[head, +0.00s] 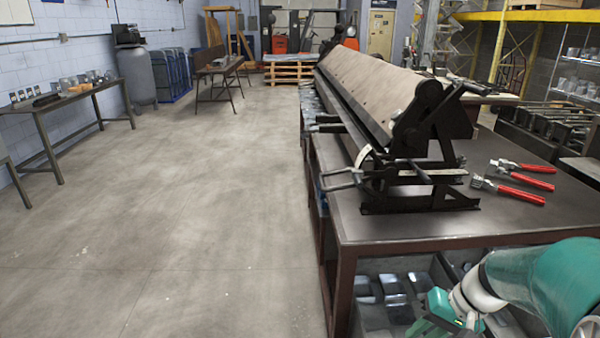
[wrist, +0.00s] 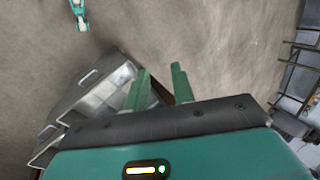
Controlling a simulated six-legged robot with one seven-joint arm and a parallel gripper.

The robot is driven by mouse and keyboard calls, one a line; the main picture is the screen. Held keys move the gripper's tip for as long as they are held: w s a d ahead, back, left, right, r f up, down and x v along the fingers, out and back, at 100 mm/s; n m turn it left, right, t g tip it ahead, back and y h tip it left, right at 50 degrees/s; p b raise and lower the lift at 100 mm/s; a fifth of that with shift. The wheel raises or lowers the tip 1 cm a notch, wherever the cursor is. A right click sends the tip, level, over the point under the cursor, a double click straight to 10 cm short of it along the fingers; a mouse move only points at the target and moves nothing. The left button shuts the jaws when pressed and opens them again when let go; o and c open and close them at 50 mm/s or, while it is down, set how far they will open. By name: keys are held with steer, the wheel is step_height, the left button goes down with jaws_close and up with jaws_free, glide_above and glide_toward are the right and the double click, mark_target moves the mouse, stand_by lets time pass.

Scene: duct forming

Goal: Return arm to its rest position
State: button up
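My arm (head: 545,280), teal and white, reaches in from the lower right corner of the head view. It is bent in front of the near side of the workbench, at the height of the lower shelf. Its green end runs off the bottom edge there, so the fingertips are hidden in that view. In the wrist view my gripper (wrist: 161,76) shows two green fingers standing apart with nothing between them. Floor and a dark brown strip show behind the gap.
The brown workbench (head: 390,229) carries a long sheet-metal brake (head: 360,85) and red-handled pliers (head: 515,193). Its lower shelf holds metal pieces (head: 393,286). Metal bins (wrist: 92,95) lie left of the fingers in the wrist view. Concrete floor (head: 200,220) is open at left.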

steer(key=s+a+r+n+t+h, duration=0.2)
steer(key=s+a+r+t+h, duration=0.2)
steer(key=s+a+r, duration=0.5)
step_height(320, 180, up, 3)
steer(key=shift+s+a+r+n+h, duration=0.15)
steer(key=shift+a+n+h, duration=0.25)
steer(key=shift+a+h, duration=0.3)
steer(key=shift+d, duration=0.15)
stand_by(0.4)
